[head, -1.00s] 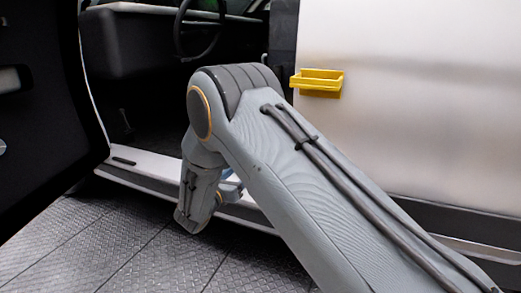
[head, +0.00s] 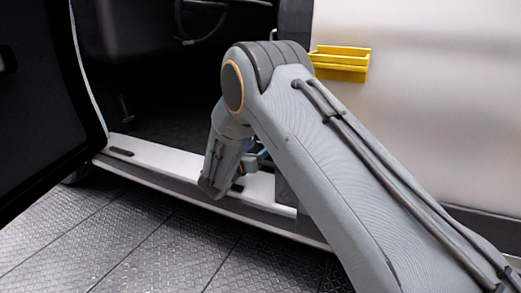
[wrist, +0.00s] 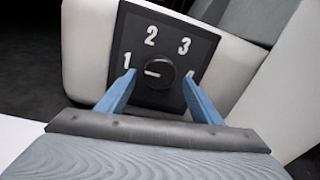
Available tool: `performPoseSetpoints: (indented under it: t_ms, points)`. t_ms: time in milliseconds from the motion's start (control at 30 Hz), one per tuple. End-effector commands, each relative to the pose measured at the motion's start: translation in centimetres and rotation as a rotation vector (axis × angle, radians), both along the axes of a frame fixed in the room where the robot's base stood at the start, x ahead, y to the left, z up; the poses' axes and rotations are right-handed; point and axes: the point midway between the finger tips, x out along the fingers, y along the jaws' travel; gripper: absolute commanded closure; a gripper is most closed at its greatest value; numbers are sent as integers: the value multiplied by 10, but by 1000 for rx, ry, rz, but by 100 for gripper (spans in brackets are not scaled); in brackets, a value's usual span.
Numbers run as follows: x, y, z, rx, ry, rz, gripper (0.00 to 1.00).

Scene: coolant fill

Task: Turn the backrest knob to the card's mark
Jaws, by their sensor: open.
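The round black backrest knob (wrist: 160,73) sits on a dark square dial plate (wrist: 146,28) marked 1, 2 and 3, on a pale seat side panel in the wrist view. Its white pointer line points left, at or just below the 1. My gripper (wrist: 158,80) is open, with one blue finger at each side of the knob; I cannot tell whether either touches it. In the head view only a bit of the blue gripper (head: 257,154) shows beside my arm, and the knob is hidden. No card can be made out in either view.
A yellow tray (head: 340,66) is fixed to the pale van wall (head: 430,110). The open doorway has a white sill (head: 150,156) below a dark interior. A dark door stands at the left. The textured floor (head: 130,235) in front is clear.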

Motion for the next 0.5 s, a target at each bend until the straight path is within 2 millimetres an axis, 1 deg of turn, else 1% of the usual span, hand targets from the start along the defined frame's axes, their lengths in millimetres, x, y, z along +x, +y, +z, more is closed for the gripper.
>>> performPoseSetpoints:
  t_ms: [33, 100, 367, 400, 467, 500]
  points:
    - [7, -3, -2, 1, -2, -1, 40]
    - [12, -4, -1, 2, -1, 1, 40]
    - [14, -4, 1, 1, 0, 3, 40]
    - [14, -4, 1, 1, 0, 3, 42]
    - [14, -4, 1, 1, 0, 4, 52]
    - [14, -4, 1, 1, -1, 4, 59]
